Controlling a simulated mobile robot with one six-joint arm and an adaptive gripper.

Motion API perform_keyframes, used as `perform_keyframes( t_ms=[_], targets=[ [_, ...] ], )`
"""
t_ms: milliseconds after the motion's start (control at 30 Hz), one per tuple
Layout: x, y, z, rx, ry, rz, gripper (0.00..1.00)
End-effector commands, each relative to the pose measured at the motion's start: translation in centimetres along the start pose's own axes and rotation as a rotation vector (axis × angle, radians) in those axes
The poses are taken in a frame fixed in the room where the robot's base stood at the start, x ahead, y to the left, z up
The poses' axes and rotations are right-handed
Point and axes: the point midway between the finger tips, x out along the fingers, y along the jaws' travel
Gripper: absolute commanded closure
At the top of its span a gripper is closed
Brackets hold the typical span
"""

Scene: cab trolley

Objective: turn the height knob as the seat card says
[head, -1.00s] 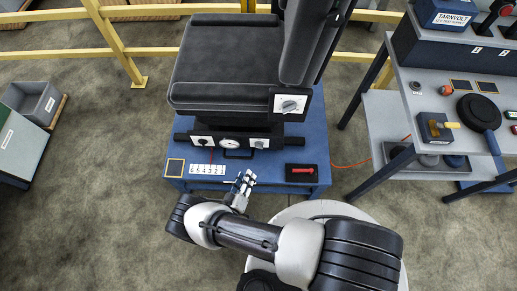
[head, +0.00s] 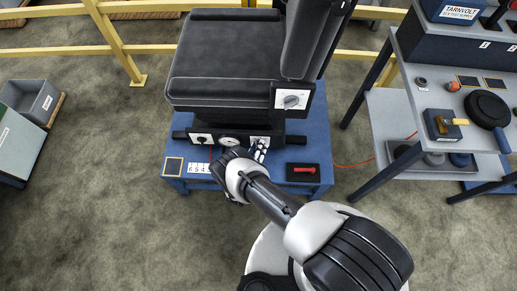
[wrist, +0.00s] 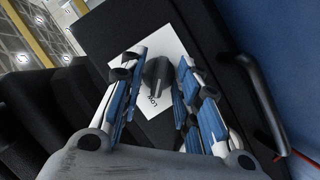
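My gripper (head: 259,150) is at the right end of the dark front panel under the black seat (head: 225,75). In the wrist view, my gripper (wrist: 160,75) is open, with its blue-padded fingers on either side of a dark knob (wrist: 157,76). The knob is on a white plate (wrist: 150,48) marked "LOW"; I cannot tell whether the fingers touch it. In the head view, the fingers partly cover this plate (head: 258,139). Another knob (head: 201,139) is at the panel's left, and a larger one (head: 291,101) is on the seat's side. No seat card is readable.
A round gauge (head: 229,141) sits between the front knobs. A black handle (wrist: 265,105) stands out beside my fingers. A number strip (head: 198,167) and a black tray with a red piece (head: 303,173) lie on the blue base (head: 318,125). A grey trolley (head: 440,80) stands right.

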Motion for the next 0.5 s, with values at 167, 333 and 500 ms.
perform_keyframes(
  t_ms=[167,333,500],
  targets=[
    [0.10,0.00,-0.05,0.000,0.001,-0.001,0.70],
    [0.08,0.01,-0.05,0.000,0.001,0.000,0.75],
    [0.07,0.01,-0.05,0.000,0.001,0.000,0.87]
  ],
)
